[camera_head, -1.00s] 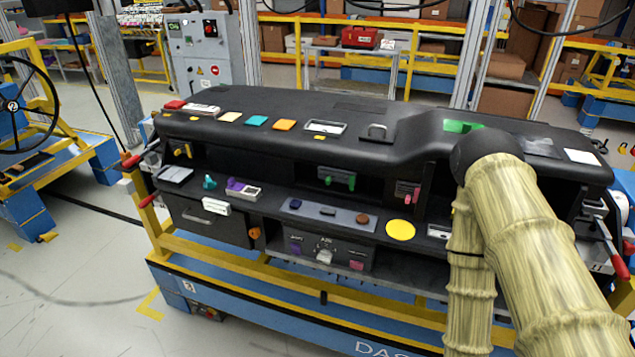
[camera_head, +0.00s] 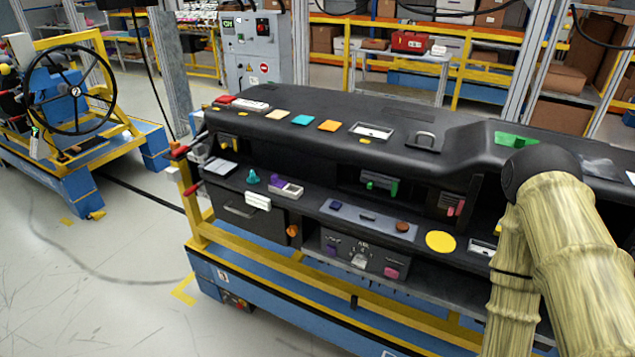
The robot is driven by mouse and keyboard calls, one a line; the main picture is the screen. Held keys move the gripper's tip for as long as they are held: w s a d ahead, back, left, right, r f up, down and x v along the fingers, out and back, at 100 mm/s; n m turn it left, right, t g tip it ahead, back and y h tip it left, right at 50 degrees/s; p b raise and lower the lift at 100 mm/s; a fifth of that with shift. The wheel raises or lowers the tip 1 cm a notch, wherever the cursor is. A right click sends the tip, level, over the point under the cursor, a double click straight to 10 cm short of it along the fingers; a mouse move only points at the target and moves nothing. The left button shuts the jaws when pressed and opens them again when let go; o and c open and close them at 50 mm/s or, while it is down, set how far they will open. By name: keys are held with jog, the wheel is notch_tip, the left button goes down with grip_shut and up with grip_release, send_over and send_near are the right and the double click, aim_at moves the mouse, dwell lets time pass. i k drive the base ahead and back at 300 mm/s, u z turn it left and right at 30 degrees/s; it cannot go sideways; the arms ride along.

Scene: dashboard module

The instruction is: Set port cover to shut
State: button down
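The black dashboard module (camera_head: 330,104) stands on a blue and yellow cart in the head view. I cannot tell for sure which of its small parts is the port cover or whether it is open. Its front carries a yellow disc (camera_head: 440,241), a green part in a recess (camera_head: 380,182), a pink part in another recess (camera_head: 452,203) and a white piece (camera_head: 258,200). My arm, with cream sleeves, is at the right in front of the dashboard and hides part of its right side. My gripper is not in view.
The cart's yellow rail (camera_head: 330,285) runs along the dashboard's front. A steering wheel stand (camera_head: 72,92) is at the left and a grey control cabinet (camera_head: 256,50) behind. Shelves with boxes line the back. The floor (camera_head: 110,270) at front left is clear.

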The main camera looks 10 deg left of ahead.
aim_at(275, 181)
jog(key=k, duration=0.6)
jog(key=u, duration=0.7)
jog(key=i, duration=1.15)
jog(key=z, duration=0.4)
